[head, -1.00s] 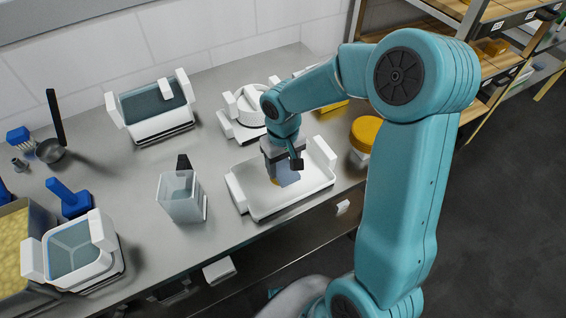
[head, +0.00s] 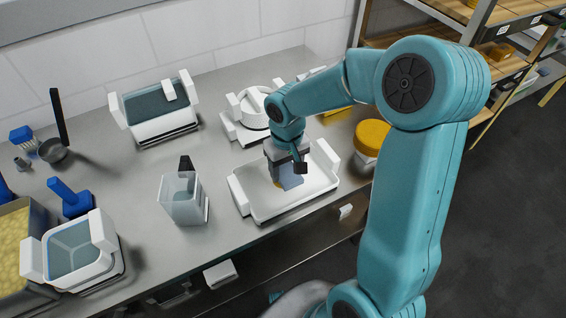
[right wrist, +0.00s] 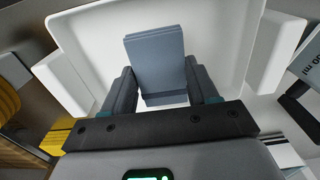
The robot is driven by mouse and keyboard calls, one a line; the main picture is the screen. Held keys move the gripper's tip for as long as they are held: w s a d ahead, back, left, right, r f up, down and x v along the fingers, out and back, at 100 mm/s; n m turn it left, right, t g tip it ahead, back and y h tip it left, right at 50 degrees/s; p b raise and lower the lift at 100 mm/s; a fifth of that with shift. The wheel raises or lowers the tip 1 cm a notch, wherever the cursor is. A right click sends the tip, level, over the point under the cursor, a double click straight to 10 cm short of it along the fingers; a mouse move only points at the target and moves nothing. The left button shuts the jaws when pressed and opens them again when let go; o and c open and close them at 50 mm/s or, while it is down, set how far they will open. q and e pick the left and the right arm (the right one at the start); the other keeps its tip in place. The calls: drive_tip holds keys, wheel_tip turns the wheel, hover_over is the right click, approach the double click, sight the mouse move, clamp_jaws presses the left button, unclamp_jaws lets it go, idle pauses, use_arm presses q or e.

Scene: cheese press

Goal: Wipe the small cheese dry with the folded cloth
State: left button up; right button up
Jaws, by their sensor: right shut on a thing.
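My right gripper (head: 289,170) is shut on the folded cloth (head: 292,182), a blue-grey pad, and holds it low over the white tray (head: 262,208). In the right wrist view the cloth (right wrist: 155,60) hangs between the fingers of my right gripper (right wrist: 163,88). My left gripper is not in view.
A yellow round with a white base (head: 372,137) stands right of the tray. A white press-like unit (head: 255,105) is behind it. A clear container (head: 183,200) stands to the left. Water-filled bins (head: 158,101) and a blue-handled tool (head: 70,200) are farther left. Bare steel counter lies between.

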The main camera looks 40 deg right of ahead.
drive_tip(key=shift+s+a, duration=0.1)
drive_tip(key=shift+s, duration=0.15)
drive_tip(key=shift+w, duration=0.5)
drive_tip(key=shift+w+d+p, duration=0.25)
drive_tip(key=shift+w+d, duration=0.05)
drive_tip(key=shift+w, duration=0.35)
drive_tip(key=shift+w+d+p, duration=0.25)
drive_tip(key=shift+w, duration=0.35)
drive_tip(key=shift+s+a+b, duration=0.2)
drive_tip(key=shift+s+b, duration=0.2)
drive_tip(key=shift+s, duration=0.3)
drive_tip(key=shift+s+a+b, duration=0.2)
drive_tip(key=shift+s, duration=0.35)
drive_tip(key=shift+s+a+b, duration=0.15)
drive_tip(key=shift+s, duration=0.35)
drive_tip(key=shift+w+d+p, duration=0.25)
drive_tip(key=shift+w+d, duration=0.05)
drive_tip(key=shift+w, duration=0.6)
drive_tip(key=shift+w+d+p, duration=0.25)
drive_tip(key=shift+w, duration=0.6)
drive_tip(key=shift+s+a, duration=0.1)
drive_tip(key=shift+s, duration=0.15)
drive_tip(key=shift+s+a+b, duration=0.25)
drive_tip(key=shift+s+b, duration=0.1)
drive_tip(key=shift+s, duration=0.4)
drive_tip(key=shift+s+a+b, duration=0.2)
drive_tip(key=shift+s+b, duration=0.15)
drive_tip(key=shift+s, duration=0.4)
